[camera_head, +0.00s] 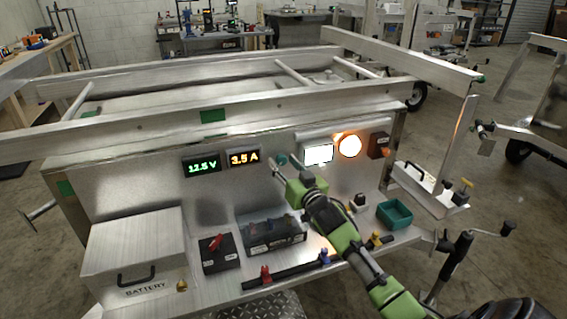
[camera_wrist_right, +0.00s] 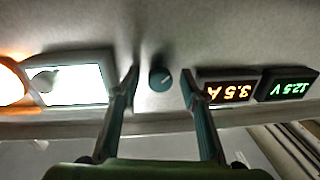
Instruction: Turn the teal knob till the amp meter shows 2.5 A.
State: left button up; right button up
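The teal knob (camera_head: 281,159) is on the upright metal panel, right of the amp meter (camera_head: 244,158), which reads 3.5 A in orange. In the right wrist view, which is upside down, the knob (camera_wrist_right: 161,79) sits between the two fingers of my right gripper (camera_wrist_right: 160,82). The fingers are open, with a gap on each side of the knob. In the head view my right gripper (camera_head: 284,168) is at the panel in front of the knob and partly covers it. My left gripper is not in view.
A green volt meter (camera_head: 201,165) reads 12.5 V. A lit white panel (camera_head: 318,153) and a glowing lamp (camera_head: 349,146) are to the right. The shelf below holds a battery box (camera_head: 135,250), a red-handled switch (camera_head: 218,252), a black block (camera_head: 270,238) and a teal bin (camera_head: 394,214).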

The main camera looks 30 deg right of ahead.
jog(key=shift+w, duration=0.3)
jog(key=c, duration=1.1)
jog(key=shift+c, duration=0.2)
jog(key=n+p, duration=0.2)
jog(key=n, duration=0.1)
jog(key=shift+d+r+n, duration=0.1)
jog(key=shift+r+n, duration=0.05)
jog(key=shift+n, duration=0.15)
jog(key=n+p, duration=0.2)
jog(key=n, duration=0.2)
jog(key=shift+n+g, duration=0.3)
jog(key=shift+n, duration=0.1)
